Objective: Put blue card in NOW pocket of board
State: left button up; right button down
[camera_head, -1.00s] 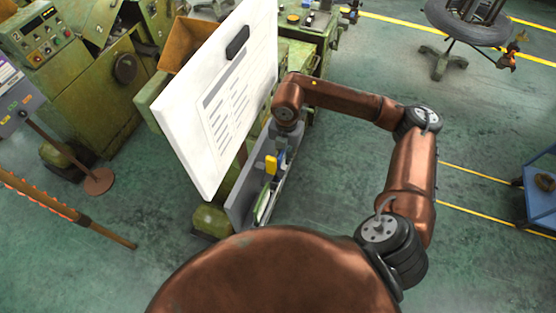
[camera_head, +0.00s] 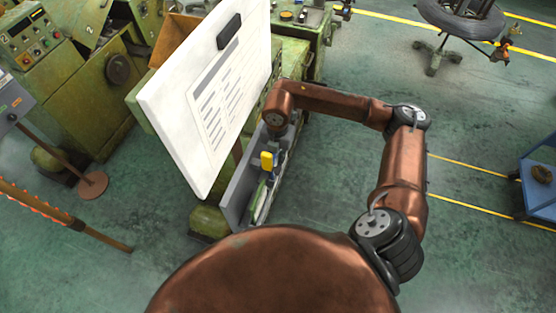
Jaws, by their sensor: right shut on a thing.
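A white board (camera_head: 178,110) stands upright and tilted in the view, with a printed sheet (camera_head: 215,100) on it and a black clip at its top. Any NOW pocket cannot be made out. My right gripper (camera_head: 279,141) points down beside the board's right lower edge, over a long grey tray (camera_head: 238,192). It is mostly hidden by its own wrist. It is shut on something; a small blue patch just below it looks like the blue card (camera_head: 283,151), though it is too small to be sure. My left gripper is not in view.
A yellow item (camera_head: 267,161) and a green-and-white item (camera_head: 259,199) stand in the tray, close to my gripper. Green machines (camera_head: 75,75) stand behind on the left. A sign stand (camera_head: 12,105) is at far left. The floor on the right is clear up to a blue cart (camera_head: 540,185).

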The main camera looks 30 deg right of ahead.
jog(key=shift+s+f, duration=0.3)
jog(key=shift+f, duration=0.35)
jog(key=c, duration=2.1)
grip_release()
jog(key=shift+w+f, duration=0.15)
jog(key=shift+w, duration=0.1)
jog(key=shift+r, duration=0.2)
jog(key=shift+r+p, duration=0.5)
jog(key=shift+p, duration=0.05)
notch_tip(320, 180, up, 11)
jog(key=b, duration=0.3)
jog(key=shift+w+b, duration=0.15)
jog(key=shift+b, duration=0.25)
jog(key=shift+r, duration=0.75)
